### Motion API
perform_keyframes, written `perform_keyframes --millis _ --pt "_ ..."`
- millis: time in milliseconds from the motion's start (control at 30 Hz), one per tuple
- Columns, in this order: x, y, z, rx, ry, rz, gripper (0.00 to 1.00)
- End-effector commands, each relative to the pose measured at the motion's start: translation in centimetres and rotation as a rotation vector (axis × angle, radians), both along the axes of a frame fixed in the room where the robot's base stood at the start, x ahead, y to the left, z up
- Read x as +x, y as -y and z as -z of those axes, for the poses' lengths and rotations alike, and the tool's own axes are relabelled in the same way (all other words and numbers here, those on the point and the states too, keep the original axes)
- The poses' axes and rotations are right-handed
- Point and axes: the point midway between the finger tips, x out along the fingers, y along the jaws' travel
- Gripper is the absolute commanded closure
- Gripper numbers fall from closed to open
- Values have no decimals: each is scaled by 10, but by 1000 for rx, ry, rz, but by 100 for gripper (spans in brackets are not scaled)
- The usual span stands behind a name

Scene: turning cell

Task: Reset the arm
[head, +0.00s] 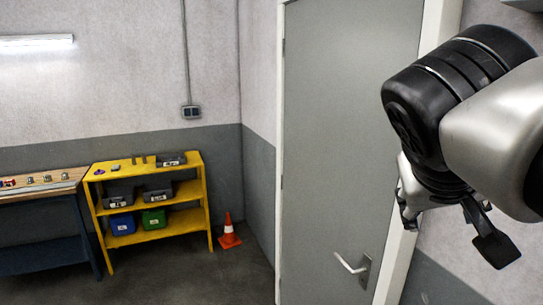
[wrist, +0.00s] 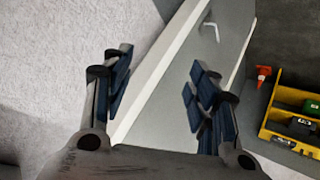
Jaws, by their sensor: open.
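My arm reaches in from the right in the head view, folded high in front of the door frame. My gripper (head: 447,222) hangs below the dark wrist joint, partly hidden by it, with its fingers apart. In the wrist view my gripper (wrist: 158,90) shows both blue-padded fingers spread wide, with nothing between them but the wall and door behind. It touches nothing that I can see.
A grey door (head: 345,130) with a lever handle (head: 352,266) stands behind the arm. A yellow shelf (head: 152,236) with bins, an orange cone (head: 229,232) and a workbench (head: 40,190) stand at the left. The floor before the shelf is clear.

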Motion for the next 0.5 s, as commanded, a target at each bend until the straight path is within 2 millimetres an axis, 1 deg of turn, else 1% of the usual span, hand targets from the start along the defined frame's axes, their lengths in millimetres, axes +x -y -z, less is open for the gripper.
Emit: perform_keyframes --millis 33,67,100,167,200,267,300,400,500 --pt "-15 -8 43 39 -47 -34 46" --pt "-23 -14 64 64 -72 -56 46" --pt "-34 -22 92 98 -106 -85 46" --pt "-51 -34 133 152 -150 -125 46" --pt "-63 -42 159 187 -177 -149 46" --pt "-80 -55 195 240 -208 -181 46" --pt "-90 -62 217 273 -227 -198 46" --pt "-112 -79 260 343 -259 -230 46" --pt "-127 -90 287 390 -275 -249 46"
